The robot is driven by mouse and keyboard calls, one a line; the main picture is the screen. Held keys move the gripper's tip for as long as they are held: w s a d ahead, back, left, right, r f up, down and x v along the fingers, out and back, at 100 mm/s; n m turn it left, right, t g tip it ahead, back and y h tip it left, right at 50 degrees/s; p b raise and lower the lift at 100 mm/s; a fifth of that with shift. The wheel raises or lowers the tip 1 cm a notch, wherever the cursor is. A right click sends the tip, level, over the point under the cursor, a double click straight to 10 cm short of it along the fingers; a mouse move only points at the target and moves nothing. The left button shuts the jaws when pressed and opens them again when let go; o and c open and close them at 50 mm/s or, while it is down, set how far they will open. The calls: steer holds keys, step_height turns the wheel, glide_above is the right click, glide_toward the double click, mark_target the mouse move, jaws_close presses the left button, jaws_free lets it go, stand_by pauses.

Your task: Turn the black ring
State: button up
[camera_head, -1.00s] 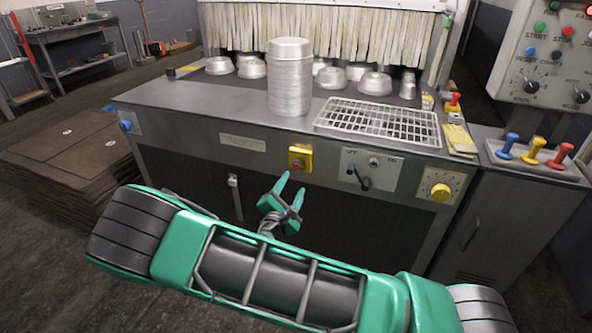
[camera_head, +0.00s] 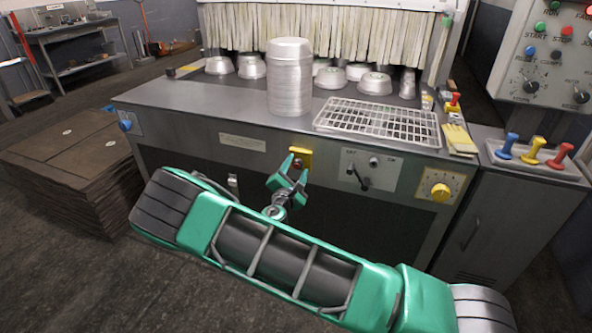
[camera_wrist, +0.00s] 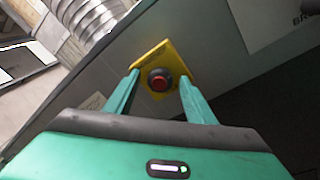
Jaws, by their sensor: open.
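The black ring (camera_wrist: 171,79) sits around a red button (camera_wrist: 159,84) on a yellow plate (camera_wrist: 167,58) on the machine's front. In the head view the yellow plate (camera_head: 305,153) shows, but my gripper partly covers the button and ring. My gripper (camera_head: 295,166) is open in front of the plate. In the wrist view its two green fingers point at the plate, one on each side of the ring. I cannot tell whether the fingers touch the ring.
To the right on the front are a lever switch panel (camera_head: 385,170) and a yellow knob (camera_head: 440,192).

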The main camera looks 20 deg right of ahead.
steer(key=c, duration=1)
steer(key=shift+c, duration=0.2)
steer(key=shift+m, duration=0.4)
steer(key=m, duration=0.3)
steer(key=shift+d+f+m, duration=0.1)
steer(key=shift+m, duration=0.2)
steer(key=shift+f+m+t+h, duration=0.15)
steer(key=shift+m+t+h, duration=0.15)
steer(key=shift+m, duration=1.8)
